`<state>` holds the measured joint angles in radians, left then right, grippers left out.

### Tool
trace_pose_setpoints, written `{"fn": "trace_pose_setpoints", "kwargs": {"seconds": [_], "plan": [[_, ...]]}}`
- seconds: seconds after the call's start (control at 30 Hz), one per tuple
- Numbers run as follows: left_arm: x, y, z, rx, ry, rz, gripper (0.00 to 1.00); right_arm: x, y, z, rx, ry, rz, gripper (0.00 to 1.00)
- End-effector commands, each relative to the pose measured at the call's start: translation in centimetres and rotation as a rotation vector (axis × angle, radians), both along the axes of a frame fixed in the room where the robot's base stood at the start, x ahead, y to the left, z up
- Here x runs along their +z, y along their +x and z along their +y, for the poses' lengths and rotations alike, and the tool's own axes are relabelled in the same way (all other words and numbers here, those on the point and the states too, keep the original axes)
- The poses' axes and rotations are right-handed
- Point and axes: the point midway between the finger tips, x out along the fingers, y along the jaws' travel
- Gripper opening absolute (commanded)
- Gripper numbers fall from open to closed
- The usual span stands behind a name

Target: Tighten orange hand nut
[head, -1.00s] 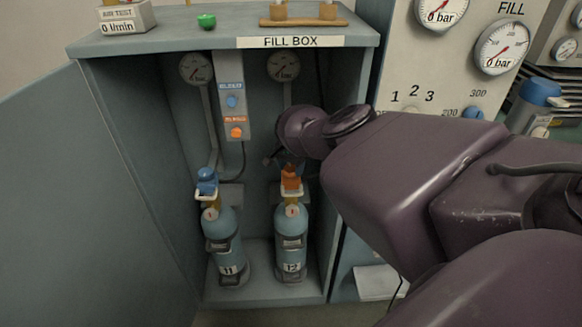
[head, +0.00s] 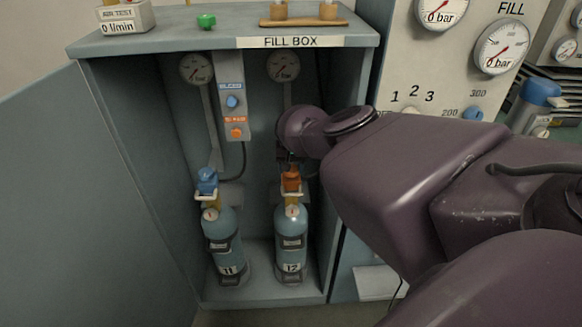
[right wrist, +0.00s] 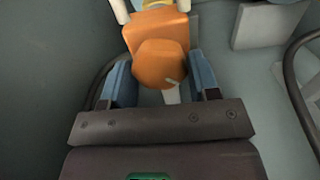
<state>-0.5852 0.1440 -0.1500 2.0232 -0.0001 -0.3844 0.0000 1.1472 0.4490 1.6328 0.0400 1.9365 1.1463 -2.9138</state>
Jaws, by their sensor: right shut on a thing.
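The orange hand nut (head: 291,182) sits on top of the blue cylinder marked 12 (head: 291,240), at the right inside the fill box. In the right wrist view the orange nut (right wrist: 161,64) shows as a rounded knob in front of an orange block. My right gripper (right wrist: 163,88) has its two blue-grey fingers on either side of the knob and is shut on it. In the head view my right gripper (head: 289,160) is largely hidden behind my purple wrist. My left gripper is not in view.
Cylinder 11 (head: 224,245) with a blue nut (head: 207,180) stands to the left. A panel with a blue knob and an orange knob (head: 236,132) hangs behind. The box's side walls and top (head: 180,37) enclose the space, with gauges at the back.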

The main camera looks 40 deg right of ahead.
Motion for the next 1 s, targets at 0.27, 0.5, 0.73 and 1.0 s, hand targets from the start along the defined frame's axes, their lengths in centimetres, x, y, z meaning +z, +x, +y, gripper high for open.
{"fn": "trace_pose_setpoints", "kwargs": {"seconds": [0.27, 0.5, 0.73, 1.0], "plan": [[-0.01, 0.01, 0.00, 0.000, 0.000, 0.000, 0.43, -0.05, -0.02, 0.07, 0.006, 0.001, 0.001, 0.32], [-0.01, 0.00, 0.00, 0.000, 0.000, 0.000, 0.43, -0.05, -0.02, 0.06, 0.005, 0.001, 0.001, 0.72], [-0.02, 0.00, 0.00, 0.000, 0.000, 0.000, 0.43, -0.03, -0.02, 0.02, 0.005, 0.001, 0.001, 0.81], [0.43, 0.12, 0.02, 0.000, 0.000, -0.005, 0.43, 0.78, 0.04, 0.00, 0.004, 0.000, -0.002, 0.81]]}}
